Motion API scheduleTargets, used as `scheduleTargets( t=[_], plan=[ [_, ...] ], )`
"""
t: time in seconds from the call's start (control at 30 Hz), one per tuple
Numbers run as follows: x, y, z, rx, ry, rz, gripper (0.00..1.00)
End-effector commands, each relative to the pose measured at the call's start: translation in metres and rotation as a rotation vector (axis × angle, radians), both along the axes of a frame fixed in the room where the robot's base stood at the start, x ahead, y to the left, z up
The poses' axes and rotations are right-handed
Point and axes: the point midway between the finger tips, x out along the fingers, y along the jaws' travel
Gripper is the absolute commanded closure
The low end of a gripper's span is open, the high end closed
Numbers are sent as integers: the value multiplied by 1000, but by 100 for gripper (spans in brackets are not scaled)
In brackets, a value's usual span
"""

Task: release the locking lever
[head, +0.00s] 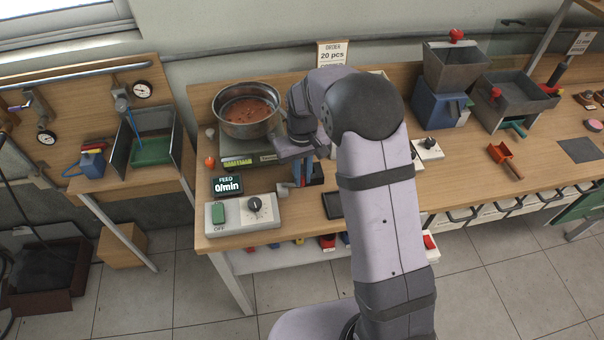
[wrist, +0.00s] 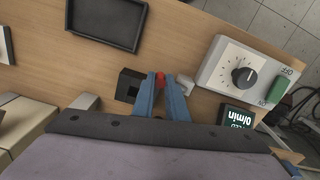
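My gripper (wrist: 159,84) points down over the table, and its two blue fingers show in the wrist view. A small red part (wrist: 159,79) sits between the fingertips and may be the tip of the locking lever. It fills most of the gap, but I cannot tell whether the fingers press on it. A black block (wrist: 129,85) stands beside the fingers, and a small grey piece (wrist: 185,84) is on the other side. In the head view my gripper (head: 297,178) is in front of the scale. The lever's body and pivot are hidden by the fingers.
A control box (wrist: 246,75) with a dial and green switch stands close by, with a feed display (head: 228,186) reading 0/min. A steel bowl (head: 247,110) of reddish pieces rests on a scale (head: 240,161). An empty black tray (wrist: 106,22) lies near.

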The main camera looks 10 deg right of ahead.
Motion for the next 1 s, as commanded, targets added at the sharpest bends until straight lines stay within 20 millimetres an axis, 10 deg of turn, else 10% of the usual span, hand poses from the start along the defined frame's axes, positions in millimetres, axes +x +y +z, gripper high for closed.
scheduleTargets(
  t=[0.87, 0.9, 1.0],
  plan=[
    [14, -1, 1, 0, -3, 221, 100],
    [14, -1, 1, 0, -3, 221, 80],
    [14, -1, 1, 1, -3, 221, 68]
  ],
)
